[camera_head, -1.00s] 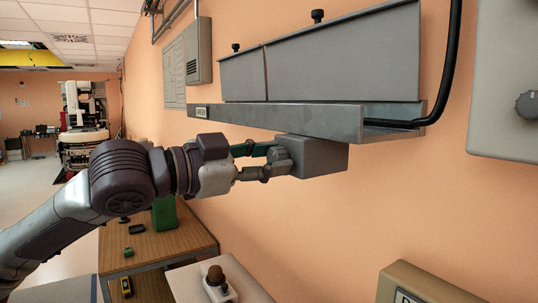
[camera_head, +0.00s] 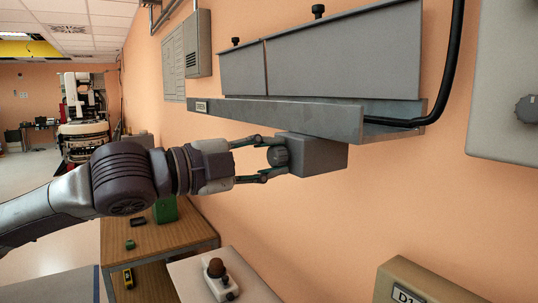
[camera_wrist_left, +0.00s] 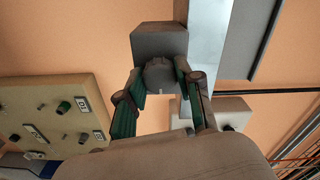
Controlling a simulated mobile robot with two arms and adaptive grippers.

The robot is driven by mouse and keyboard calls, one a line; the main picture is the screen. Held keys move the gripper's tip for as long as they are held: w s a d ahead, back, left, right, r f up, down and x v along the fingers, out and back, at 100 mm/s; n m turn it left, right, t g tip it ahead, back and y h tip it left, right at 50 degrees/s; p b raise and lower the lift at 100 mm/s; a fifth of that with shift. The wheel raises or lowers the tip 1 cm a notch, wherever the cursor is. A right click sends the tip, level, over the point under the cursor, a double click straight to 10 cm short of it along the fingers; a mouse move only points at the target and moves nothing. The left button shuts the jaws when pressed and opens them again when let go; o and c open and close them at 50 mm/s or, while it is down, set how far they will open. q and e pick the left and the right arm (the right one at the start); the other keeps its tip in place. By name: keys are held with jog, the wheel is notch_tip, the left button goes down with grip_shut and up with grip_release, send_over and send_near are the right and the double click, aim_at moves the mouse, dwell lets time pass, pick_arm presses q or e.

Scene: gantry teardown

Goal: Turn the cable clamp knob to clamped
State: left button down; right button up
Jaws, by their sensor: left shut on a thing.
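The cable clamp is a grey box (camera_head: 322,156) fixed under the metal tray on the orange wall. Its dark round knob (camera_head: 279,157) faces my left arm. My left gripper (camera_head: 270,158) is shut on the knob, with one finger above and one below it. In the left wrist view the knob (camera_wrist_left: 160,75) sits between the two green-lined fingertips, in front of the grey box (camera_wrist_left: 159,40). No marking that tells the knob's setting can be read. My right gripper does not show.
The metal tray (camera_head: 290,114) with grey covers runs just above the box. A black cable (camera_head: 452,60) comes down to its right end. A panel with a knob (camera_head: 528,108) is at the right. A wooden table (camera_head: 165,243) stands below left.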

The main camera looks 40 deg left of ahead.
pick_arm(q)
jog(key=shift+m, duration=0.3)
jog(key=c, duration=0.8)
grip_release()
jog(key=shift+o, duration=0.2)
jog(key=v, duration=1.2)
